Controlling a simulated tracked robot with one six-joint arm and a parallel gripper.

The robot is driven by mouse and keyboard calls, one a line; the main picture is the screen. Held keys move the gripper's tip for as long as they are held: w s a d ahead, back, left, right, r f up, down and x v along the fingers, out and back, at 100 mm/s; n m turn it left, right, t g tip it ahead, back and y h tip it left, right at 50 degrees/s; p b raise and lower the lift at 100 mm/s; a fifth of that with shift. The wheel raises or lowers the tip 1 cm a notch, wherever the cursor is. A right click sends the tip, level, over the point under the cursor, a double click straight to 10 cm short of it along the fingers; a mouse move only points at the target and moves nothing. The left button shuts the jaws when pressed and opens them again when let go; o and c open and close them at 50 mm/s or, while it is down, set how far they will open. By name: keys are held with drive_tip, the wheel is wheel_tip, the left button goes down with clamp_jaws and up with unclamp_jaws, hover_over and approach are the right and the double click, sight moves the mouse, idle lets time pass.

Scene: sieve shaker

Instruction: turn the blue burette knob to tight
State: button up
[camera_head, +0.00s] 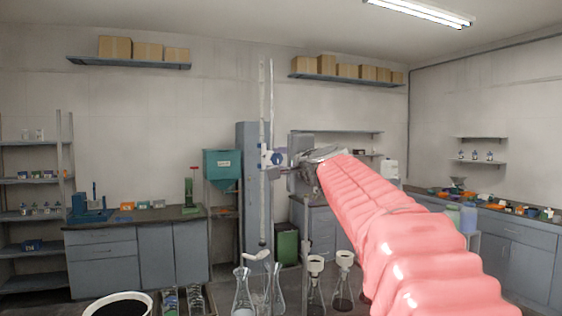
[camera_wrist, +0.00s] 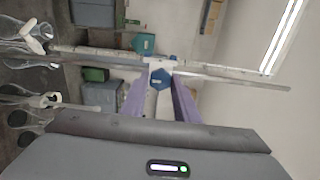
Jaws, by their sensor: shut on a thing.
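The blue burette knob (camera_wrist: 160,77) is a faceted knob on a white clamp (camera_wrist: 154,64) on the burette stand. In the head view the knob (camera_head: 278,158) sits just left of my gripper (camera_head: 287,159), at the end of my pink-sleeved arm. In the wrist view the two purple fingers of my gripper (camera_wrist: 160,88) reach to either side of the knob and are shut on it. The tall clear burette (camera_head: 262,105) stands upright. A white stopcock (camera_head: 257,256) shows near its lower end. The contact faces and the knob's tightness cannot be seen.
Glass flasks (camera_head: 243,292) stand below the burette, with funnel-topped flasks (camera_head: 343,285) to the right. A black-filled white bucket (camera_head: 118,305) is at the lower left. A teal hopper (camera_head: 222,168) and a green bin (camera_head: 287,243) stand behind.

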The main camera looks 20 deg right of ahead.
drive_tip(key=shift+d+f, duration=0.1)
drive_tip(key=shift+d, duration=0.05)
drive_tip(key=o, duration=1)
drive_tip(key=shift+o, duration=0.2)
drive_tip(key=shift+s, duration=0.1)
drive_tip(key=s, duration=1.3)
drive_tip(key=shift+s, duration=0.3)
